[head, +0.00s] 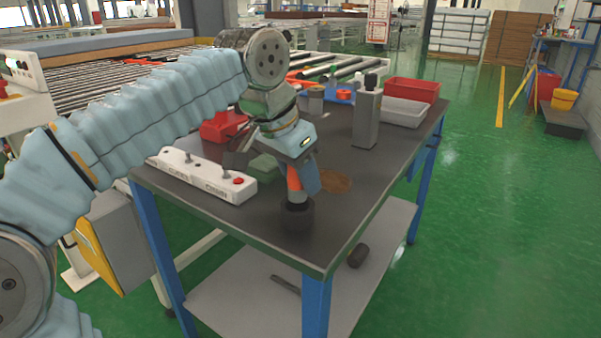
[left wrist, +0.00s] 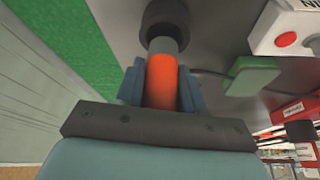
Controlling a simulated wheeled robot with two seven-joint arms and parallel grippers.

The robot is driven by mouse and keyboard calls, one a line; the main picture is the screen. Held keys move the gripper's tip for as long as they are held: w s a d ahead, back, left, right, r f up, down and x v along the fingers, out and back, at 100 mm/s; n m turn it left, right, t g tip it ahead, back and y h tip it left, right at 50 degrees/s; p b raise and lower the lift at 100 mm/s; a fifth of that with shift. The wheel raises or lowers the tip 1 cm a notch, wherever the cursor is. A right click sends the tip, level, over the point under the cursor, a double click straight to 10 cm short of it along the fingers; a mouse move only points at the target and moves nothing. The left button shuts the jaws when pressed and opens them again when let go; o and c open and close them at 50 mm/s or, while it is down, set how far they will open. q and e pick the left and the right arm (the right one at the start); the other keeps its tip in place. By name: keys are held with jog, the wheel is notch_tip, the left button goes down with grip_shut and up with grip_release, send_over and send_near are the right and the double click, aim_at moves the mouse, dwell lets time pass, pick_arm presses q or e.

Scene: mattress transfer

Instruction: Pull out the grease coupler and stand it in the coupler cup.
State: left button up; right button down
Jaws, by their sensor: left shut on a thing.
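The grease coupler (head: 294,180) has an orange body and a grey lower end. My left gripper (head: 303,177) is shut on its orange body, one blue finger on each side, and holds it upright. The orange body also shows between the fingers in the left wrist view (left wrist: 161,82). The dark round coupler cup (head: 297,217) stands near the table's front edge, directly under the coupler. In the left wrist view the grey end meets the cup's dark rim (left wrist: 166,14). How deep it sits in the cup is hidden. My right gripper is not in view.
A white panel (head: 205,175) with a red button lies left of the cup. A green block (head: 264,168) and a brown patch (head: 334,181) lie behind it. A tall grey dispenser (head: 366,120), a grey bin (head: 403,113) and a red bin (head: 411,90) stand farther back.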

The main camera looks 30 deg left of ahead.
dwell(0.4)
pick_arm(q)
jog(key=shift+f+b, duration=0.9)
jog(key=shift+f, duration=0.35)
jog(key=o, duration=1.2)
jog(key=shift+r, duration=0.15)
jog(key=p+v, duration=0.3)
jog(key=v, duration=0.9)
jog(key=shift+r, duration=0.3)
jog(key=shift+s+r+p, duration=0.3)
jog(key=shift+r+p, duration=0.05)
jog(key=shift+r, duration=0.15)
